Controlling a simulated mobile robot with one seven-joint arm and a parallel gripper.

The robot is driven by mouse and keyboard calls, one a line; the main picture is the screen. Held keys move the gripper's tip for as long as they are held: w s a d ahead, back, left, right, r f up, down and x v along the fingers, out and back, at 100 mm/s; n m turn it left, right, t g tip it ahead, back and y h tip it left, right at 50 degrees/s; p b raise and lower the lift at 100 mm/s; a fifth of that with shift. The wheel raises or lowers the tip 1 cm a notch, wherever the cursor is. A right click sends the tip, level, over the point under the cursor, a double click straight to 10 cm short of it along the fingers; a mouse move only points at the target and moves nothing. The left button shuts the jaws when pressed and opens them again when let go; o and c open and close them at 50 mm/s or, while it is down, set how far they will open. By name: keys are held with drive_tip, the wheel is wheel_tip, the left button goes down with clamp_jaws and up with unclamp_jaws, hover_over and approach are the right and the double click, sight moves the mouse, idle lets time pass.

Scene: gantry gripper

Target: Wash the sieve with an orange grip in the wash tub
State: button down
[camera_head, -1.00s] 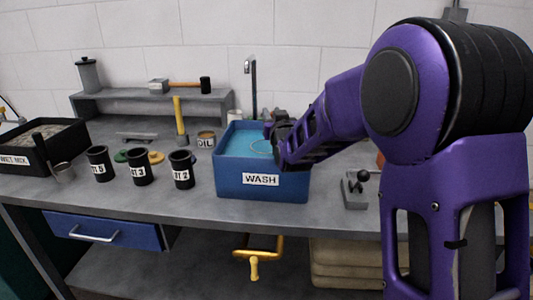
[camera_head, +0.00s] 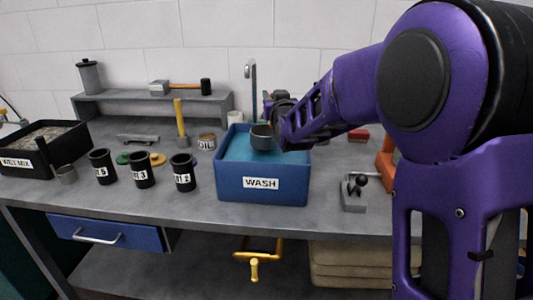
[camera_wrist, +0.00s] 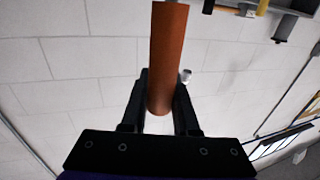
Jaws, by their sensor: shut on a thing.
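The sieve (camera_head: 262,138) shows in the head view as a small grey cup, held over the blue wash tub (camera_head: 235,187). Its rim faces up, and it appears above the blue-green water (camera_head: 237,148). My gripper (camera_head: 274,122) is above the tub's right part. In the wrist view my gripper (camera_wrist: 160,95) is shut on the orange-brown grip (camera_wrist: 168,50), which runs between the two dark fingers. The sieve's cup is out of the wrist view. My gripper and arm hide part of the tub's right side in the head view.
A small grey device with a black knob (camera_head: 354,191) stands to the right. A tap (camera_head: 252,90) rises behind the tub. A dark tray (camera_head: 50,148) is at far left.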

drive_tip(key=shift+r+p, duration=1.1)
drive_tip(key=shift+r, duration=1.9)
